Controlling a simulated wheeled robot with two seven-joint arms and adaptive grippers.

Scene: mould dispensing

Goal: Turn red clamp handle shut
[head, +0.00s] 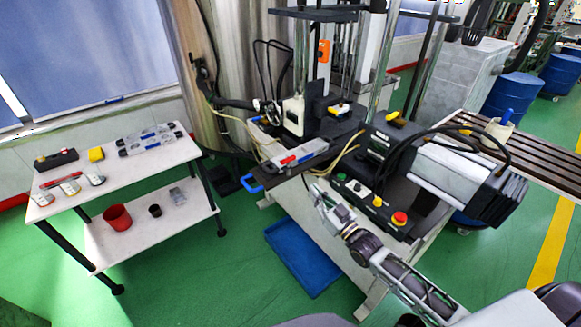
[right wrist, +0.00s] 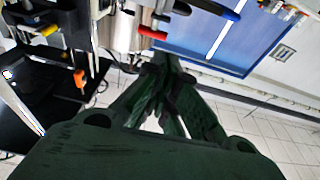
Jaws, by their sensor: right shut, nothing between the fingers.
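The red clamp handle (head: 288,160) lies on the grey metal mould (head: 308,153) at the front of the machine. In the right wrist view the red handle (right wrist: 152,33) shows just beyond the fingertips, slightly to their left, with a gap in the picture. My right gripper (head: 316,190) is below and to the right of the mould in the head view. Its dark fingers (right wrist: 166,62) are shut together with nothing between them. I cannot tell whether the clamp is fully open or shut. My left gripper is not in view.
A blue handle (head: 254,188) sticks out at the mould plate's left end. A control box (head: 372,207) with coloured buttons stands right of my gripper. A white table (head: 108,172) with small parts is at the left. A blue tray (head: 303,260) lies on the floor below.

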